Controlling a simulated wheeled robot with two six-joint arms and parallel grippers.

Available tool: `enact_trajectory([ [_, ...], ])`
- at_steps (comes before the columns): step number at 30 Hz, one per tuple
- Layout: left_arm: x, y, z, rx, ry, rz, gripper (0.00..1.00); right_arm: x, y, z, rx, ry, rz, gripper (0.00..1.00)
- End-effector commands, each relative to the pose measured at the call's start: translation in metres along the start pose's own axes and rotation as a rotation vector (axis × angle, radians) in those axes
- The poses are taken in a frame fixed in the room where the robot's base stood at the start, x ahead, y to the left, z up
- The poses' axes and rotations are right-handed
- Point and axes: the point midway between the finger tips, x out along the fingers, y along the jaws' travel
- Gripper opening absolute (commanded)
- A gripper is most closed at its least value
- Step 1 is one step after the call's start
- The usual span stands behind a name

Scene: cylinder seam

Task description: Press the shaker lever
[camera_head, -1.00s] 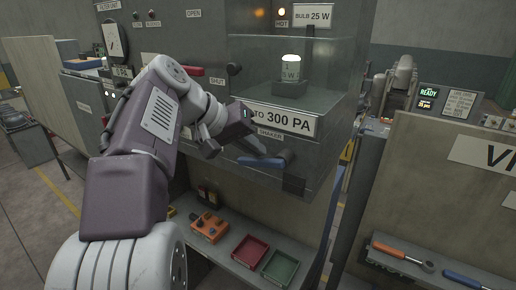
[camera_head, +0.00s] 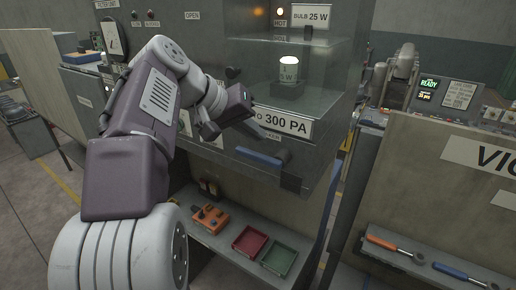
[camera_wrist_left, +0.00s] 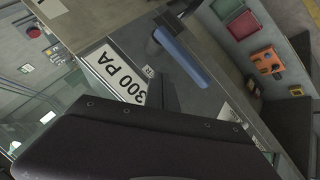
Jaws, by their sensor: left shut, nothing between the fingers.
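The shaker lever (camera_head: 260,157) is a blue bar on the grey front of the cabinet, below the "300 PA" sign (camera_head: 287,124). It also shows in the left wrist view as a blue cylinder (camera_wrist_left: 181,57). My left gripper (camera_head: 246,114) is shut and empty. It is above the lever, in front of the left end of the sign, and looks apart from the lever. In the left wrist view the dark gripper body fills the bottom, and a finger (camera_wrist_left: 155,92) points toward the cabinet front. The "SHAKER" label is partly hidden. My right gripper is not in view.
Above the sign, a glass case holds a lit lamp (camera_head: 288,68). A shelf below carries an orange block (camera_head: 210,219), a red tray (camera_head: 250,240) and a green tray (camera_head: 278,258). At right, a board has tools on a ledge (camera_head: 425,262). Room before the lever looks clear.

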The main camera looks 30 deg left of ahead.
Motion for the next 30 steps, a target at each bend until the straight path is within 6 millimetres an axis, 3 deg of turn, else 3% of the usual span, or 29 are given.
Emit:
enact_trajectory([
  [1,-0.007,0.005,-0.006,0.0,0.0,0.0,0.0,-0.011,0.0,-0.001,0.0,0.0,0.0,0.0],
  [8,-0.022,0.016,-0.017,0.0,0.0,0.0,0.0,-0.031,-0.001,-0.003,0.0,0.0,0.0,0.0],
  [30,-0.022,0.016,-0.016,-0.001,0.0,0.0,0.0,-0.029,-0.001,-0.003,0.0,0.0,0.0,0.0],
])
